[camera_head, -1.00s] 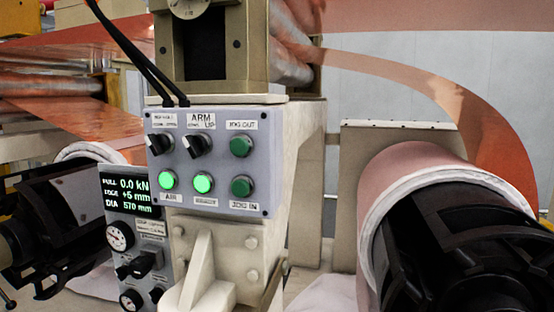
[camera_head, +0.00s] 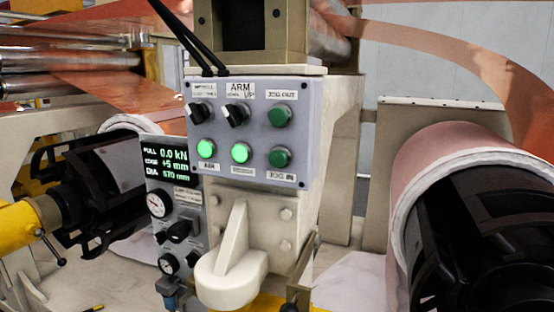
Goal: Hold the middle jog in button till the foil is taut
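The jog in button (camera_head: 279,157) is a dark green, unlit round button at the lower right of the grey control panel (camera_head: 255,125), above its JOG IN label. The jog out button (camera_head: 281,116) sits above it. Two lit green buttons are to its left. The copper foil (camera_head: 470,50) hangs in a loose curve from the roller at the top down to the roll (camera_head: 440,170) at right. A display (camera_head: 168,163) reads 0.0 kN, +5 mm and 570 mm. Neither of my grippers is in view, and nothing touches the button.
A gauge box with dials (camera_head: 180,230) stands below the display. A pale bracket (camera_head: 232,265) juts out under the panel. A black chuck (camera_head: 90,190) with a yellow shaft is at left, another black chuck (camera_head: 485,235) at right. Black cables hang above the panel.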

